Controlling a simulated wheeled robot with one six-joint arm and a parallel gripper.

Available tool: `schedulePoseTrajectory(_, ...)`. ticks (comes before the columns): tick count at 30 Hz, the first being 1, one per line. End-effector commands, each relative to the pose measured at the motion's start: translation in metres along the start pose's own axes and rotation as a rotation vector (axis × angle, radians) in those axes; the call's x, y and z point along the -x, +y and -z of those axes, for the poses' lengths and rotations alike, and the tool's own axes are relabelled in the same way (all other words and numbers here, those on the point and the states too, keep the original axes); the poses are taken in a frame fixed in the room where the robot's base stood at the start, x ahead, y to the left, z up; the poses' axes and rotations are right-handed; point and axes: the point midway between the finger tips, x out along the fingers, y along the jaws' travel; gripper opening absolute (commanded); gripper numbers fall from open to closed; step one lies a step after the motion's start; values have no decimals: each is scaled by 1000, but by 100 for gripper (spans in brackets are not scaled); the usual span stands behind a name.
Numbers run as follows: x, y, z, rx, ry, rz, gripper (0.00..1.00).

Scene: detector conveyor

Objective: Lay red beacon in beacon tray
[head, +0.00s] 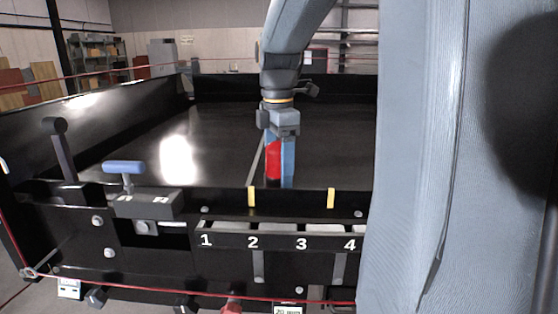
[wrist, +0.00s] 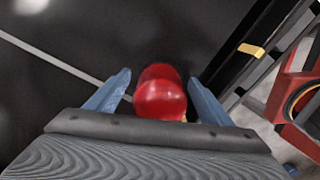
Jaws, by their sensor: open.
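The red beacon (head: 273,158) stands on the black conveyor bed near its front wall, and its lower part looks dark. It also shows in the wrist view as a glossy red rounded top (wrist: 160,95). My gripper (head: 279,165) points down over the beacon. In the wrist view my gripper (wrist: 159,92) is open, with one blue finger on each side of the beacon and a visible gap on both sides. I cannot make out a beacon tray for certain in either view.
A front ledge with numbered slots (head: 276,241) runs below the wall, with yellow marks (head: 331,198) above. A blue-topped T-handle (head: 124,168) and a black lever (head: 60,150) stand at the left. The bed (head: 140,150) left of the beacon is clear.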

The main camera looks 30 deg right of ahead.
Motion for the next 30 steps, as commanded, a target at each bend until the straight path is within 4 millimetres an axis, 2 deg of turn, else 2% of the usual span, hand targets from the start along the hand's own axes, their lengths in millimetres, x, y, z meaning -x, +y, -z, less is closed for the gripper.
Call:
schedulePoseTrajectory(4,-12,0,0,-1,0,0,74)
schedulePoseTrajectory(11,-14,0,0,-1,0,-1,74)
schedulePoseTrajectory(21,-14,0,0,-1,0,-2,19)
schedulePoseTrajectory(27,-12,0,0,-1,0,-2,19)
schedulePoseTrajectory(30,-5,1,0,-1,0,-4,19)
